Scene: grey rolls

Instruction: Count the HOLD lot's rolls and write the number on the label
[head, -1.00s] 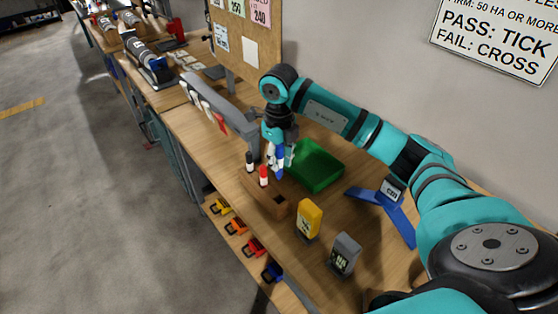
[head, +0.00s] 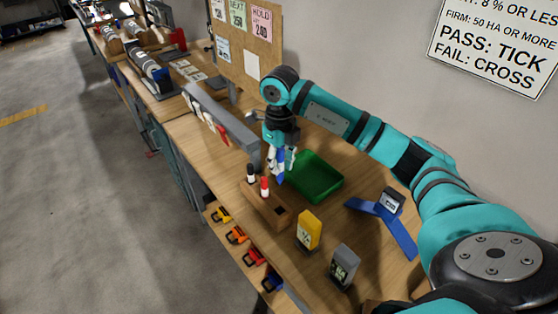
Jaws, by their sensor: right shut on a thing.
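My right gripper (head: 281,168) is shut on a slim blue marker (head: 280,178), pointing down beside the far end of the wooden marker block (head: 268,210). A black-capped marker (head: 251,173) and a red marker (head: 265,187) stand upright in that block. I cannot tell whether the blue marker's tip touches anything. Grey rolls (head: 148,65) lie on the benches at the upper left. A pink HOLD card (head: 262,20) is on the pinboard. No label for the count can be clearly picked out. My left gripper is out of view.
A green tray (head: 316,178) sits right of the marker block. A yellow meter (head: 308,231), a grey meter (head: 343,266) and a blue stand (head: 385,222) occupy the near bench. A grey rail (head: 222,122) runs along the bench. Coloured clips sit on a lower shelf.

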